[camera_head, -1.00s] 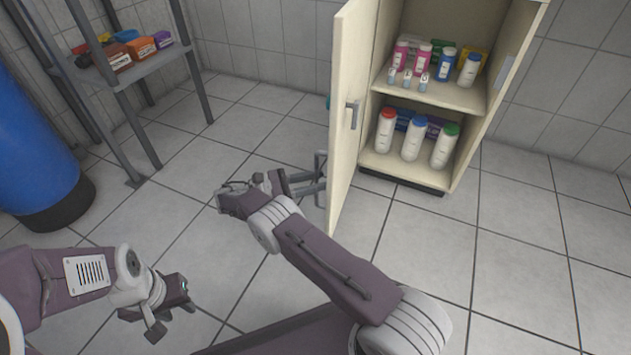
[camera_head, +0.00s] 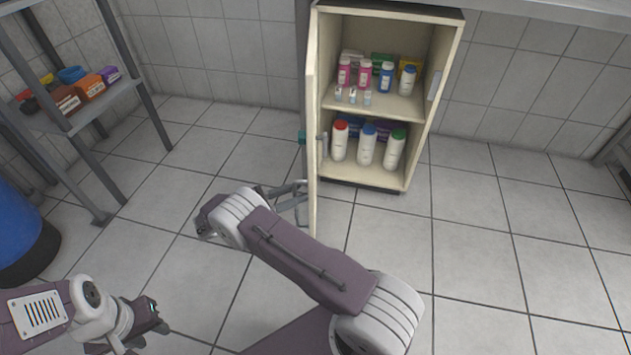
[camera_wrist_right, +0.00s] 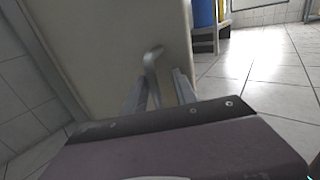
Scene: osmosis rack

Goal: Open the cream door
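The cream door (camera_head: 312,130) stands swung out from the left side of the cream cabinet (camera_head: 418,140) and is seen almost edge-on in the head view. A metal handle (camera_head: 323,146) shows near the door. My right gripper (camera_head: 300,196) is low on the left side of the door, close to its free edge. In the right wrist view its two fingers (camera_wrist_right: 160,93) are apart, with a bent metal handle (camera_wrist_right: 152,68) between or just beyond them against the cream panel (camera_wrist_right: 110,50). Contact cannot be told. My left gripper (camera_head: 158,318) is at lower left, away from the cabinet; its opening is unclear.
Several bottles (camera_head: 366,145) and small vials stand on the cabinet's two levels. The tiled floor (camera_head: 470,250) right of the cabinet is clear.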

